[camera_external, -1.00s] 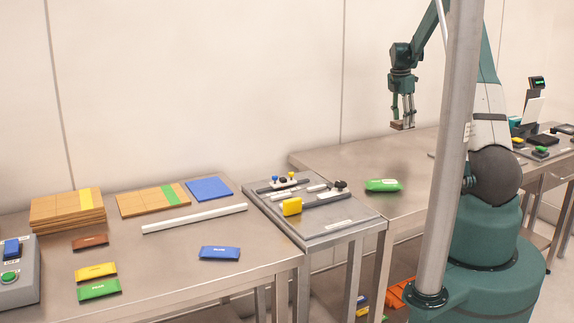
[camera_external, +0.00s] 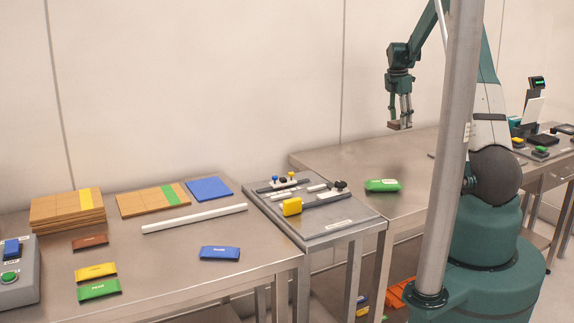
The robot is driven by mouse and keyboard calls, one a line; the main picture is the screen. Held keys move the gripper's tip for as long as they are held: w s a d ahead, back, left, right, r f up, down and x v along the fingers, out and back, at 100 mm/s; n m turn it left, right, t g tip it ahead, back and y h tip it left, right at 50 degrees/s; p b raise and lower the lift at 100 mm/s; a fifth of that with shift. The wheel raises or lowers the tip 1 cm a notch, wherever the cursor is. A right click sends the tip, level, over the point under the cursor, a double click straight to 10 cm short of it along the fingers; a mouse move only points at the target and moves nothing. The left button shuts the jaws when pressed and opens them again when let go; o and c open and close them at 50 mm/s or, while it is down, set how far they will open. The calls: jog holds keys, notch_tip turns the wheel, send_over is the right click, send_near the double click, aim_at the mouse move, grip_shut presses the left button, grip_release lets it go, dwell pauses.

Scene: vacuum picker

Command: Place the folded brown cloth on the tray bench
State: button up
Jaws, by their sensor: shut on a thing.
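My gripper (camera_external: 400,113) hangs above the back of the right-hand steel bench, pointing down. It is shut on a small brown piece, seemingly the folded brown cloth (camera_external: 400,125), held clear of the bench top. The fingers hide part of it, and its folds are too small to make out. No bench carries a readable tray label. The left steel bench (camera_external: 185,262) bears flat boards and coloured packets, among them a flat brown packet (camera_external: 90,241).
A narrow stand (camera_external: 345,228) with a yellow block (camera_external: 292,206) and several small parts is between the benches. A grey pole (camera_external: 450,160) rises in front of my arm. The left bench has bare patches.

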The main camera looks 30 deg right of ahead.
jog(key=w+a+n, duration=0.1)
jog(key=w+a, duration=0.2)
jog(key=a, duration=0.8)
jog(key=w+a+n, duration=0.2)
jog(key=w+a, duration=0.1)
jog(key=a, duration=0.8)
jog(key=w+a+n, duration=0.1)
jog(key=w+a, duration=0.2)
jog(key=a, duration=0.8)
jog(key=s+a+n+t, duration=0.1)
jog(key=s+a+n, duration=0.1)
jog(key=a, duration=1.4)
jog(key=s+a+n, duration=0.2)
jog(key=a+n, duration=0.1)
jog(key=a, duration=1.3)
jog(key=s+a+n, duration=0.1)
jog(key=s+a, duration=0.4)
jog(key=a, duration=0.4)
jog(key=s+a+f+n+y+b, duration=0.1)
jog(key=s+a+n, duration=0.1)
jog(key=s+a, duration=0.5)
jog(key=s+a+n, duration=0.1)
jog(key=s+a, duration=0.2)
jog(key=a, duration=0.8)
jog(key=n, duration=0.5)
send_over(161, 261)
jog(key=shift+f+t+y, duration=0.35)
jog(key=shift+t+y, duration=0.05)
jog(key=shift+f, duration=0.1)
